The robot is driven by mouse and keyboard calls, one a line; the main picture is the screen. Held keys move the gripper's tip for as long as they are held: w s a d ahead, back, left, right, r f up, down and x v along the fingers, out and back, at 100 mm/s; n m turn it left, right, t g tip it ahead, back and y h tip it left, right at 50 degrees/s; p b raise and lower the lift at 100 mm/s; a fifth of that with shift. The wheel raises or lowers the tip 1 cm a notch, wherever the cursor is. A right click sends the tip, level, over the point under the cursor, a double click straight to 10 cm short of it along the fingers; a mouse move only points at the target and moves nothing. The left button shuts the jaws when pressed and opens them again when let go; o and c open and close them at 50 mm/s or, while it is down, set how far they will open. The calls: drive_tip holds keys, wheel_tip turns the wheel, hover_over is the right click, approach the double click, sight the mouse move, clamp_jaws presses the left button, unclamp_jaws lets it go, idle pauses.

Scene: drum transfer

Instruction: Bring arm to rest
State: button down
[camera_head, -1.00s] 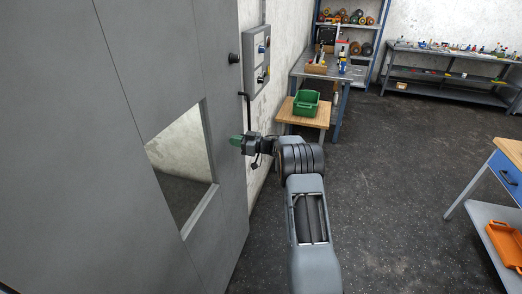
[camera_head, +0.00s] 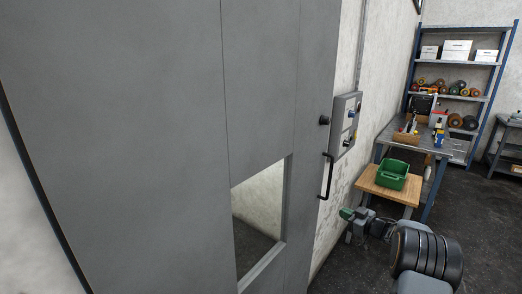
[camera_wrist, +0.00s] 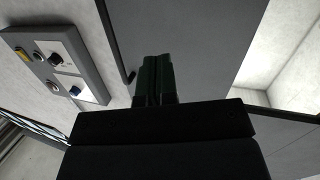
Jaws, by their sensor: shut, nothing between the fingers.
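My gripper (camera_head: 347,213) shows at the lower right of the head view, with its green fingers pointing left toward the grey door. In the wrist view the green fingers (camera_wrist: 154,78) lie side by side, shut with nothing between them. The grey door (camera_head: 150,120) with its window opening (camera_head: 258,215) fills the left and middle of the head view. A black handle (camera_head: 326,176) is on its right edge, above and left of my gripper. The gripper looks apart from the handle.
A control panel (camera_head: 345,122) with knobs is on the wall beside the door; it also shows in the wrist view (camera_wrist: 60,60). A green bin (camera_head: 391,174) sits on a wooden-topped table (camera_head: 372,186). A workbench (camera_head: 418,141) and shelf (camera_head: 482,62) stand behind. Dark floor is open at the right.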

drive_tip(key=d+f+m+h, duration=0.4)
drive_tip(key=d+h, duration=0.2)
drive_tip(key=h, duration=0.1)
drive_tip(key=s+a+m+g+h, duration=0.1)
drive_tip(key=s+m+g+h, duration=0.4)
drive_tip(key=s, duration=0.5)
drive_tip(key=s+a+r+g+y, duration=0.1)
drive_tip(key=s+a+r, duration=0.3)
drive_tip(key=s+a, duration=0.7)
drive_tip(key=s+a+r+n+g+y, duration=0.1)
drive_tip(key=s+a+r+g, duration=0.3)
drive_tip(key=s+a, duration=0.8)
drive_tip(key=shift+s+a+r+y, duration=0.35)
drive_tip(key=shift+s+r, duration=0.35)
drive_tip(key=shift+s, duration=0.5)
drive_tip(key=c, duration=1.8)
unclamp_jaws()
drive_tip(key=shift+d, duration=0.1)
